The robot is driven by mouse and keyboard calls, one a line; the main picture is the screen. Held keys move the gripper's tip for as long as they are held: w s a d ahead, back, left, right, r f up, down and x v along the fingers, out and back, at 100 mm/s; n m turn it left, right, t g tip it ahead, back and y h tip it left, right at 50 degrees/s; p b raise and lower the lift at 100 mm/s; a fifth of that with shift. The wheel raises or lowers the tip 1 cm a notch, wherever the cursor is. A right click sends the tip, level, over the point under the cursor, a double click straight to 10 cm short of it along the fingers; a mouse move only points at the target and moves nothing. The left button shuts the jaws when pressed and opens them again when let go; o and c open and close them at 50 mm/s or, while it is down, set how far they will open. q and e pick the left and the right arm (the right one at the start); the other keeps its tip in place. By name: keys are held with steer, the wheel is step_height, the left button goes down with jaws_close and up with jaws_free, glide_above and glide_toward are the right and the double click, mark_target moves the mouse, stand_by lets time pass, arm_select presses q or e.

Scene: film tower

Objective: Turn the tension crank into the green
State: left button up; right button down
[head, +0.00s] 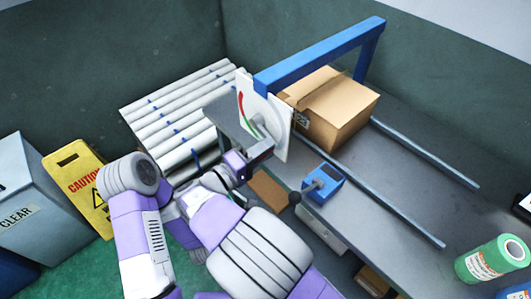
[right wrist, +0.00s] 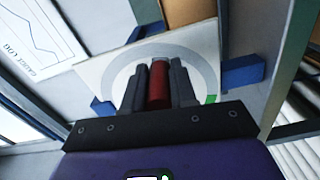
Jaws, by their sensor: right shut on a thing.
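A white dial panel (head: 281,135) stands upright under the blue arch at the table's left end. Its face shows a red arc (head: 241,105) and a green arc (head: 253,131). My right gripper (head: 262,151) is in front of the panel's lower part. In the right wrist view the gripper is shut on the red crank handle (right wrist: 159,84), which lies between its two dark fingers. The grey dial ring (right wrist: 118,84) and a bit of green (right wrist: 210,99) show behind it. The pointer cannot be made out. My left gripper is not in view.
A cardboard box (head: 340,115) sits on the grey table (head: 400,165) beneath the blue arch (head: 320,55). A blue unit (head: 325,182) with a black-knobbed lever is near the front edge. White rollers (head: 175,105) lie left.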

steer(key=shift+a+f, duration=0.1)
steer(key=shift+f, duration=0.15)
stand_by(0.3)
steer(key=c, duration=0.9)
jaws_free()
steer(key=shift+r, duration=0.1)
step_height(320, 180, up, 10)
steer(key=p, duration=0.3)
